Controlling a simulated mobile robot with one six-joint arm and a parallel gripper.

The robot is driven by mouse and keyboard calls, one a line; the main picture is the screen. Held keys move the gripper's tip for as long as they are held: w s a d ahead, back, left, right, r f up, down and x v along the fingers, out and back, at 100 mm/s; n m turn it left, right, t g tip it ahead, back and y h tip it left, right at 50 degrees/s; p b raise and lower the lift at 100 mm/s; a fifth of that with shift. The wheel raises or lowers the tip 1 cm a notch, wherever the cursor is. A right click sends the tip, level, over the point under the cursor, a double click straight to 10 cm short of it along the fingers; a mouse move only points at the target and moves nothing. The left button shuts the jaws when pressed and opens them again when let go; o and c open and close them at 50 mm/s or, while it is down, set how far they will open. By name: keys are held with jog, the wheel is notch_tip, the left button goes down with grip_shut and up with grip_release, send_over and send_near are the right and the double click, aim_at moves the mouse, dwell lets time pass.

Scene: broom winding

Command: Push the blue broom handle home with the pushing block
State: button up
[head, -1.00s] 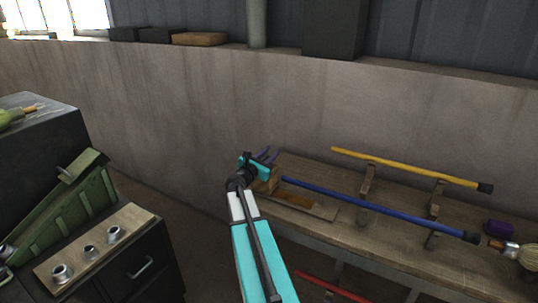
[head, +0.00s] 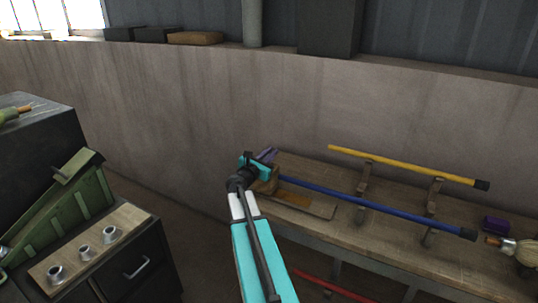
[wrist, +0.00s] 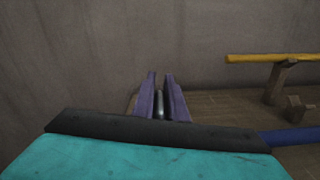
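The blue handle (wrist: 290,137) shows at right there.
A yellow handle (head: 405,166) rests on wooden supports (head: 432,212) behind the blue one. A flat board (head: 300,203) lies near the block, and a purple block (head: 496,224) at the right. A red handle (head: 332,288) is lower down. A dark cabinet (head: 140,265) stands left.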

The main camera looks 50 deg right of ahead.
jog(key=o, duration=0.3)
jog(key=shift+o, duration=0.2)
jog(key=shift+a, duration=0.15)
jog(key=b+v, duration=0.2)
jog(key=v, duration=1.1)
jog(key=shift+a, duration=0.3)
